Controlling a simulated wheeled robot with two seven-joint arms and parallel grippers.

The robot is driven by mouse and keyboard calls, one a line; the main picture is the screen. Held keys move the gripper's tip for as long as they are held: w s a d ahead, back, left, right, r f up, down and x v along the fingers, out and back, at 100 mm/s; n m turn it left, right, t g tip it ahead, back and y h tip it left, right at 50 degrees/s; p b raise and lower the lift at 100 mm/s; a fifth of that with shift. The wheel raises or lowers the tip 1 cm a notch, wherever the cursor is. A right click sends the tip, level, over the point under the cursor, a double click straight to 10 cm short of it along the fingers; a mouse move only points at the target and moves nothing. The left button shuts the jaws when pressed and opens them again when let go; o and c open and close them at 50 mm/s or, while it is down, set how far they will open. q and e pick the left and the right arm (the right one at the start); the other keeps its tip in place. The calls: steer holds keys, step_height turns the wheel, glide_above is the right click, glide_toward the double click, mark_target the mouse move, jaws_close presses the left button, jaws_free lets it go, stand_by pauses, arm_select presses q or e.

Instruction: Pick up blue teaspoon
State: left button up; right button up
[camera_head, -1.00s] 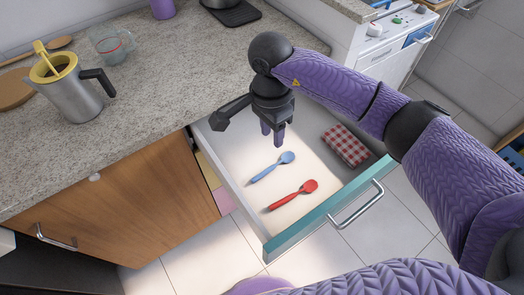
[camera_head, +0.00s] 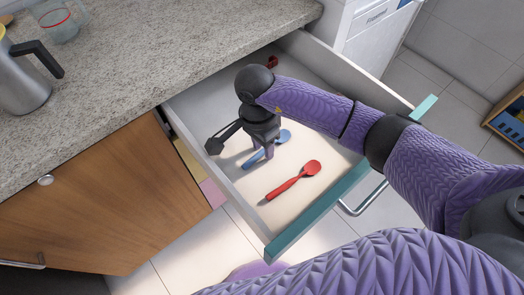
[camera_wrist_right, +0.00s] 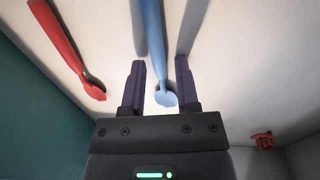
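The blue teaspoon (camera_head: 284,136) lies on the floor of an open drawer (camera_head: 222,195), partly hidden behind my right gripper in the head view. My right gripper (camera_head: 262,155) points down into the drawer over the spoon's handle. In the right wrist view, its two fingers (camera_wrist_right: 160,78) are apart, with the blue teaspoon (camera_wrist_right: 150,35) showing in the gap between them. The spoon's bowl end is nearest the gripper's body there. I cannot tell whether either finger touches it. My left gripper is not in view.
A red spoon (camera_head: 296,180) lies beside the blue one, nearer the teal drawer front (camera_head: 310,220). A small red thing (camera_head: 272,62) is at the drawer's back. A metal pitcher (camera_head: 25,80) and glass cup (camera_head: 60,22) stand on the counter (camera_head: 150,60).

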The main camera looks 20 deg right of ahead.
steer(key=shift+c, duration=0.5)
jaws_close()
